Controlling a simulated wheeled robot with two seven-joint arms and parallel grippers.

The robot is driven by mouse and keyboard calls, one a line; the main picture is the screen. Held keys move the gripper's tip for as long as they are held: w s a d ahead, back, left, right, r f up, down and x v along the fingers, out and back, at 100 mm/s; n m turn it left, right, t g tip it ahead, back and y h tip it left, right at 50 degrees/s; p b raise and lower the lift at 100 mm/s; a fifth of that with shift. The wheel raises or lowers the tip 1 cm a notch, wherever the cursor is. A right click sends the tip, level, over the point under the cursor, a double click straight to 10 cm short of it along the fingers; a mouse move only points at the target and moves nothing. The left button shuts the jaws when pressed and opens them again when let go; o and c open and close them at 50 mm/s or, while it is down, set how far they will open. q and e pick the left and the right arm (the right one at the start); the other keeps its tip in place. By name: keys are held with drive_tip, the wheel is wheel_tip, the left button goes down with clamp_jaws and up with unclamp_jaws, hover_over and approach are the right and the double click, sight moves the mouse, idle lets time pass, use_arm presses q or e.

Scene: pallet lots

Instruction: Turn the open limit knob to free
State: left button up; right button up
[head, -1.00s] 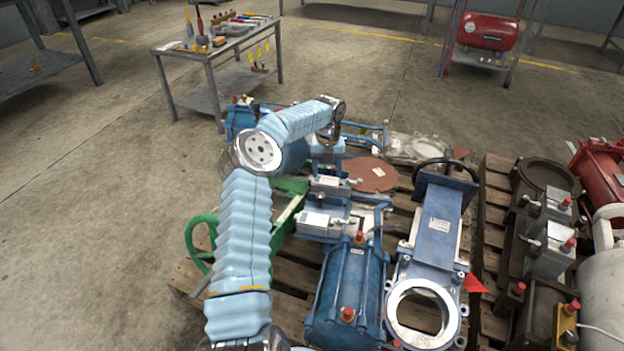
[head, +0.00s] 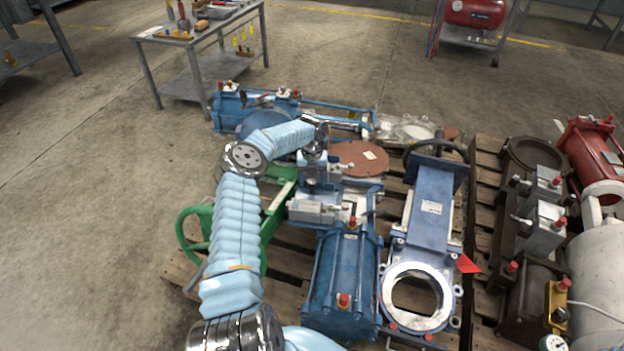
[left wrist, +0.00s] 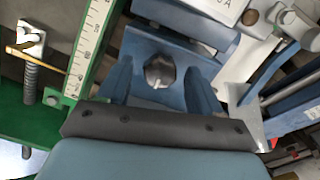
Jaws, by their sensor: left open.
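In the left wrist view a faceted, rounded metal knob (left wrist: 160,72) sits on a blue bracket (left wrist: 140,46). My left gripper (left wrist: 161,80) is open, with one finger on each side of the knob and visible gaps between. I cannot tell how deep the fingertips reach. No "free" mark can be read. In the head view the left gripper (head: 317,178) points down over the blue actuator assembly (head: 345,275), near a pale grey box (head: 313,208). The knob is too small or hidden there. My right gripper is out of view.
A white lettered plate (left wrist: 215,8) is above. In the head view a green handwheel (head: 188,240), a blue gate valve (head: 430,215) and a brown disc (head: 358,158) surround the arm.

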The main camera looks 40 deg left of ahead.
use_arm(q)
drive_tip(key=shift+f, duration=0.2)
drive_tip(key=shift+c, duration=0.5)
drive_tip(key=c, duration=1)
drive_tip(key=shift+o, duration=0.2)
